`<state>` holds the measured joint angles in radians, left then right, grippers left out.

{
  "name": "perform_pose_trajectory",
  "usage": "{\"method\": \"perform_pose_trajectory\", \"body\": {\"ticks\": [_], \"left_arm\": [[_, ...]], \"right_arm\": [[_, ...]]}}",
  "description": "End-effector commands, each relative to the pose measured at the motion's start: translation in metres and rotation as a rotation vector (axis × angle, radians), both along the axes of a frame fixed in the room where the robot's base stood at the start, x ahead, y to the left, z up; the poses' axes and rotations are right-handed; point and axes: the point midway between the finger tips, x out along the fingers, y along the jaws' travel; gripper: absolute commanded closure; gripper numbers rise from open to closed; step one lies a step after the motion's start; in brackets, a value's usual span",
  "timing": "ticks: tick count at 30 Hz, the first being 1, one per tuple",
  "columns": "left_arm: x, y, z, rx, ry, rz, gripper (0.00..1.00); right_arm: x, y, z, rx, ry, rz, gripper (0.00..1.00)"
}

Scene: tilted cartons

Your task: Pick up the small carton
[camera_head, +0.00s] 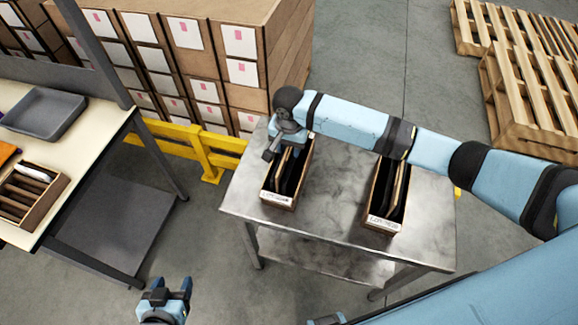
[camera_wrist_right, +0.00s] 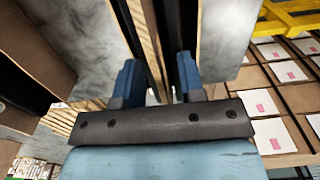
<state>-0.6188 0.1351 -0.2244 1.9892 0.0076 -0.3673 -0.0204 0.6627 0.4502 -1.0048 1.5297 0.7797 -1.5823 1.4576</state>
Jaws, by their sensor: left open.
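Two open-topped narrow boxes stand on the metal table, a left box (camera_head: 289,173) and a right box (camera_head: 385,197). Each holds thin tan cartons leaning inside. I cannot tell which is the small carton. My right gripper (camera_head: 273,147) is at the far end of the left box, over its top. In the right wrist view its two blue fingers (camera_wrist_right: 159,85) stand apart, with a thin tan edge (camera_wrist_right: 152,30) showing beyond and between them. No contact is visible. My left gripper (camera_head: 172,291) is open and empty, low at the bottom left, away from the table.
The metal table (camera_head: 335,215) has bare room between and around the boxes. A workbench at left carries a grey tray (camera_head: 45,113) and a divided wooden box (camera_head: 30,195). A yellow rail (camera_head: 210,150) and stacked cartons (camera_head: 205,65) stand behind. Wooden pallets (camera_head: 530,90) lie at right.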

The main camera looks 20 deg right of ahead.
Motion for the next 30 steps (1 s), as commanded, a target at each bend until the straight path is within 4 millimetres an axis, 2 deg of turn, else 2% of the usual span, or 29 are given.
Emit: {"method": "perform_pose_trajectory", "body": {"ticks": [7, 12, 24, 30], "left_arm": [[0.0, 0.001, 0.0, 0.001, 0.001, 0.001, 0.4], [0.0, 0.0, -0.001, 0.001, 0.002, 0.001, 0.4], [-0.001, -0.001, -0.001, -0.001, 0.003, 0.0, 0.4], [-0.001, -0.001, -0.002, -0.001, 0.003, -0.001, 0.4]], "right_arm": [[0.0, 0.0, -0.002, 0.0, 0.0, 0.0, 0.64], [0.0, 0.0, -0.002, 0.0, 0.0, 0.0, 1.0], [0.001, 0.0, 0.0, 0.001, -0.002, 0.0, 1.0], [0.001, 0.0, 0.013, 0.002, -0.003, 0.001, 1.0]]}}
